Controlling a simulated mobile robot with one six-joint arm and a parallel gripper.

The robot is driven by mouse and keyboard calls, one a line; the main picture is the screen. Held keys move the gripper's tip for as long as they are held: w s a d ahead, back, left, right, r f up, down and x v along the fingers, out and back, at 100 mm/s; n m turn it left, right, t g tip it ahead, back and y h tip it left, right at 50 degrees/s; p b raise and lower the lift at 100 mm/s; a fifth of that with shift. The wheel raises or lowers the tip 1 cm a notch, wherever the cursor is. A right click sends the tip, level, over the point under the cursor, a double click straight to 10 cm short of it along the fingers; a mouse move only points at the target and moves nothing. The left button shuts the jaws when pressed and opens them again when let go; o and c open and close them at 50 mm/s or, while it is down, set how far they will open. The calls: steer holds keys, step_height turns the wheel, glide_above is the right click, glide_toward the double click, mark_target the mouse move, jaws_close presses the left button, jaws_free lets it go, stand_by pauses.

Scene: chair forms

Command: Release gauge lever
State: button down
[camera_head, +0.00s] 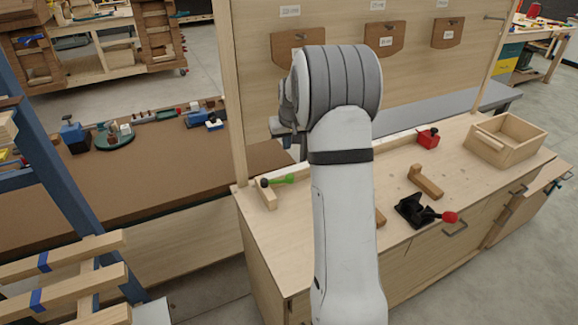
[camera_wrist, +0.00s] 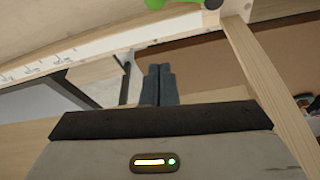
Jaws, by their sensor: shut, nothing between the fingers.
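A green lever (camera_head: 284,179) with a black knob is on a light wooden block (camera_head: 267,194) at the left end of the workbench, by a white scale strip (camera_head: 298,171). In the wrist view the green lever (camera_wrist: 155,3) shows only partly, cut off at the top edge, with the black knob (camera_wrist: 212,4) to its right. My gripper (camera_wrist: 158,70) is shut and empty, its two dark fingers together. It is apart from the lever in the wrist view. In the head view my arm hides most of the gripper and part of the bench.
A black clamp with a red-tipped handle (camera_head: 420,212), a wooden angled piece (camera_head: 425,181), a red block (camera_head: 428,138) and an open wooden box (camera_head: 506,138) stand on the bench. A wooden upright post (camera_head: 234,110) rises near the lever. A brown-topped table (camera_head: 130,175) lies left.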

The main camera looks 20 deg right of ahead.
steer(key=shift+f, duration=0.1)
steer(key=p+x, duration=0.2)
steer(key=x, duration=0.8)
steer(key=shift+s+p, duration=0.1)
steer(key=shift+p, duration=0.25)
steer(key=s, duration=0.2)
steer(key=s+p, duration=0.1)
steer(key=s, duration=0.1)
steer(key=shift+a, duration=0.3)
